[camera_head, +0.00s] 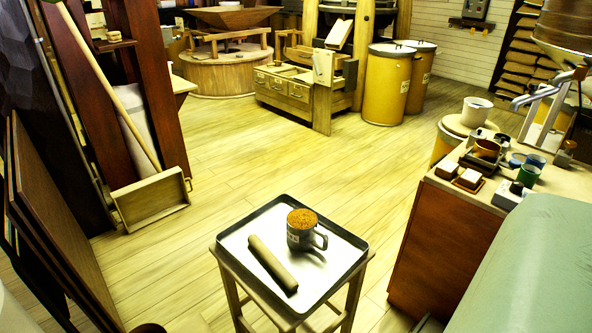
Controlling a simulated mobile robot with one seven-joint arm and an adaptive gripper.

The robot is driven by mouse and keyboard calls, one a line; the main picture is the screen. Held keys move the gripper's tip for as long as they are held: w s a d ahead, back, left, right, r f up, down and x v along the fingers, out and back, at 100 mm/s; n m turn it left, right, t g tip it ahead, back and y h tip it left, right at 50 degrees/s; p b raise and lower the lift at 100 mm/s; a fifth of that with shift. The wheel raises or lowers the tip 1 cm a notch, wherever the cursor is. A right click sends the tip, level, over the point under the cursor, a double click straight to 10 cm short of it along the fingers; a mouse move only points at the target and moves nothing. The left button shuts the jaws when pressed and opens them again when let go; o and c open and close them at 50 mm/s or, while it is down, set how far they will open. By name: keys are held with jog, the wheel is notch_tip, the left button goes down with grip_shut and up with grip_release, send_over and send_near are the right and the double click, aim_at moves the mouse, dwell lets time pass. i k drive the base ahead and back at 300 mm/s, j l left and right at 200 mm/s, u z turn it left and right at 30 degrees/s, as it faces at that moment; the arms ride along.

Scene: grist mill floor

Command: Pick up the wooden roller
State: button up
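The wooden roller (272,263) is a plain brown cylinder lying on its side in a shallow metal tray (330,268) with a dark rim. It lies slantwise, from the upper left to the lower right, in the left half of the tray. A grey metal mug (300,240), heaped with orange-brown grain, stands upright just right of the roller, its handle to the right. The tray rests on a small wooden stand (354,295). My gripper is not in view.
A cluttered wooden bench (440,245) with cups and small blocks stands to the right. A long-handled wooden scoop (150,199) leans at the left, near brown panels (55,220). Yellow drums (387,85) and a millstone (225,75) stand farther back. Floor behind the stand is clear.

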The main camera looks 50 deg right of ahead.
aim_at(287, 280)
jog(key=k+j+z, duration=0.1)
jog(key=z, duration=1)
jog(key=k+j, duration=0.05)
jog(key=j, duration=0.05)
